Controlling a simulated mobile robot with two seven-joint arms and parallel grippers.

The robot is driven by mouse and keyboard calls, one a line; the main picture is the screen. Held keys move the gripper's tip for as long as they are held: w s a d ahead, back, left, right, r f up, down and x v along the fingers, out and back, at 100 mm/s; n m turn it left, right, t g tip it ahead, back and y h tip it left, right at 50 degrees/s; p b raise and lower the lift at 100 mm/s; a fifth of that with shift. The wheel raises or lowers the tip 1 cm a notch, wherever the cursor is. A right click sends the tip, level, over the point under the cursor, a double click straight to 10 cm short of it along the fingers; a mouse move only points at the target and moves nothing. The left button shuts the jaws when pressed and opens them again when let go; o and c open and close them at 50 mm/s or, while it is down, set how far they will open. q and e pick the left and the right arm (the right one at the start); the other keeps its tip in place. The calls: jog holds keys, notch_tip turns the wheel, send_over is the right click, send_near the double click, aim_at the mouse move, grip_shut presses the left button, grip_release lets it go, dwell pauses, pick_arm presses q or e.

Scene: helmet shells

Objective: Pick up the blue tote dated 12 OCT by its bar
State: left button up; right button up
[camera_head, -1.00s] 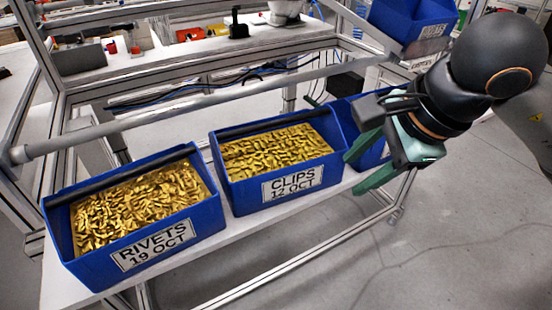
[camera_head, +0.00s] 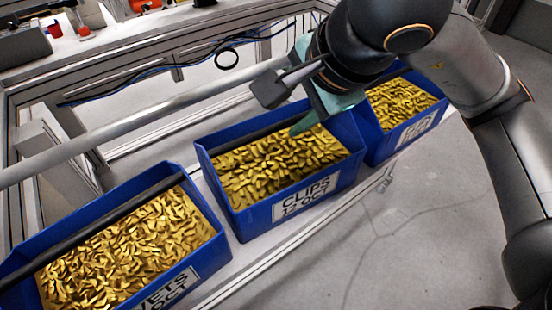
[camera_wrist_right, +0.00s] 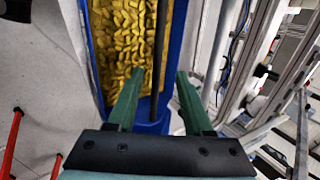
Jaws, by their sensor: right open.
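The blue tote labelled CLIPS 12 OCT (camera_head: 252,222) stands upright on the shelf in the middle of the head view, filled with gold pieces. Its dark bar (camera_head: 243,139) runs lengthwise along the back side, its right part hidden by my gripper. My right gripper (camera_head: 298,112) is open and empty above the right part of this tote. In the right wrist view, the bar (camera_wrist_right: 161,45) lies between the two green fingers (camera_wrist_right: 160,74), apart from both. How far the fingertips are above the bar is unclear. My left gripper is out of view.
A blue tote with a RIVETS label (camera_head: 192,255), partly cut off, stands to the left. Another blue tote (camera_head: 385,148) with gold pieces stands close on the right. A grey frame rail (camera_head: 150,113) runs behind the totes. Open floor (camera_head: 430,220) lies in front.

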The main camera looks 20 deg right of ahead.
aim_at(278, 127)
jog(key=p+x, duration=0.1)
jog(key=x, duration=0.8)
jog(key=shift+s+f, duration=0.1)
jog(key=shift+f, duration=0.15)
grip_shut()
jog(key=shift+r, duration=0.1)
dwell(1.0)
